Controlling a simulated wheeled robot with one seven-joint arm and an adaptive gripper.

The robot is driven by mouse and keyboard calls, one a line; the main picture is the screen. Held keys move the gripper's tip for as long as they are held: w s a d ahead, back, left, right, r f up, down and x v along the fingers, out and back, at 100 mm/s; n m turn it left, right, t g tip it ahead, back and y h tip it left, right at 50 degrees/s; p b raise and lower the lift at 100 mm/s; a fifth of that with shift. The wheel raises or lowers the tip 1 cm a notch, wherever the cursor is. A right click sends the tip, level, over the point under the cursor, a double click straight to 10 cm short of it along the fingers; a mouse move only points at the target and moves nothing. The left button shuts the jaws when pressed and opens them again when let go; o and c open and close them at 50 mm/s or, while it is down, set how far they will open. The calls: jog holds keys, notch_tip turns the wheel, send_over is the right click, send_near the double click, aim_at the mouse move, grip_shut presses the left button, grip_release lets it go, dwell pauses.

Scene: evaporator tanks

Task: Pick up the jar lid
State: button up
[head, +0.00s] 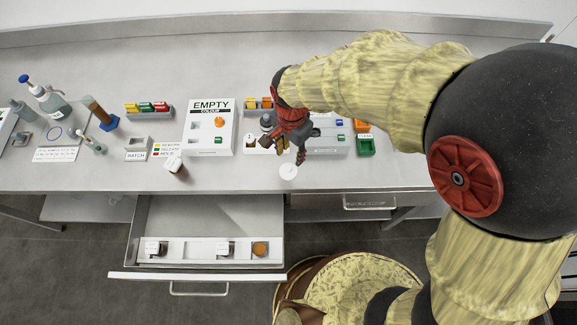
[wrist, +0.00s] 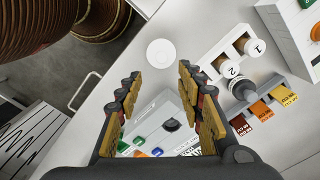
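The jar lid, a round white disc (head: 288,171), lies flat near the front edge of the bench in the head view. It also shows in the wrist view (wrist: 160,53), just beyond and between my fingertips. My gripper (head: 301,152) is above the bench, a little behind the lid in the head view. In the wrist view my gripper (wrist: 159,76) has its two yellow-padded fingers spread apart with nothing between them. The lid is not touched by the fingers as far as I can see.
A holder with numbered jars (wrist: 235,58) stands near the lid. A white-capped jar (head: 174,165) is left of it on the bench. The EMPTY panel (head: 210,143) is behind. An open drawer (head: 208,216) with jars in its tray juts out below.

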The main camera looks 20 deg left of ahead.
aim_at(288, 167)
jog(key=shift+s+a+f, duration=0.1)
jog(key=shift+a+f, duration=0.15)
jog(key=shift+f, duration=0.15)
notch_tip(288, 167, down, 8)
jog(key=shift+s+r+b, duration=0.1)
jog(key=shift+r+b, duration=0.15)
jog(key=shift+b, duration=0.9)
jog(key=shift+c, duration=1.2)
jog(key=c, duration=0.7)
